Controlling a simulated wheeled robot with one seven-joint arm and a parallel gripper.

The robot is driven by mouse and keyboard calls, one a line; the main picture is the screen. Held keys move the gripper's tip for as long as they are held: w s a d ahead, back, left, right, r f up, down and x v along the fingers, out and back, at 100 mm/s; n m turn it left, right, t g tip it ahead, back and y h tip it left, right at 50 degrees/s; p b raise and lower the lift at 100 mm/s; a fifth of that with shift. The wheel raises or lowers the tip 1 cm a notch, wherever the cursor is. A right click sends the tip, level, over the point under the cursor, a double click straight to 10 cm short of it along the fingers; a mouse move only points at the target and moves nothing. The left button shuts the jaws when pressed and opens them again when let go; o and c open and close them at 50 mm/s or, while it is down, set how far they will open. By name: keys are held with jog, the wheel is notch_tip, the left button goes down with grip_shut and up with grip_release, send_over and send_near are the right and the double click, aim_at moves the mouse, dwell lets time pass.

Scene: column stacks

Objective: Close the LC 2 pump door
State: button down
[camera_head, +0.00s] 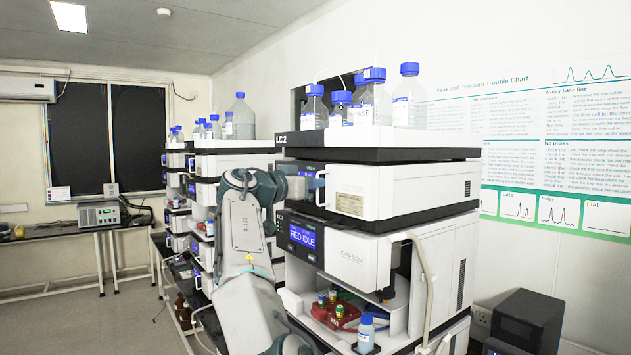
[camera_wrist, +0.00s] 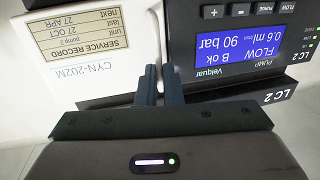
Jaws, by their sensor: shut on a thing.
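The LC 2 pump door (camera_head: 375,190) is the white front panel with the service record label, on the upper middle unit of the near stack. It also shows upside down in the wrist view (camera_wrist: 100,75). A pale upright handle (camera_head: 321,188) stands at its left edge, beside the dark pump panel with its lit blue display (camera_wrist: 235,45). My gripper (camera_wrist: 158,88) is shut on the handle, whose pale bar shows just beyond the fingertips. In the head view my wrist hides part of the pump front. I cannot tell how far the door stands open.
Blue-capped bottles (camera_head: 373,98) stand on top of this stack. More stacks (camera_head: 204,185) stand close behind my arm. Floor at left is clear.

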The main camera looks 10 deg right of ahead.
jog(key=shift+w+a+r, duration=0.2)
jog(key=shift+a, duration=0.05)
jog(key=c, duration=1.8)
grip_release()
jog(key=shift+w, duration=0.1)
jog(key=shift+o, duration=1.1)
jog(key=shift+w+f, duration=0.3)
jog(key=shift+w, duration=0.2)
jog(key=shift+d+f, duration=0.1)
jog(key=shift+d, duration=0.1)
jog(key=shift+s, duration=0.1)
jog(key=b+v, duration=0.4)
jog(key=v, duration=0.9)
jog(key=shift+s+a, duration=0.25)
jog(key=shift+a, duration=0.05)
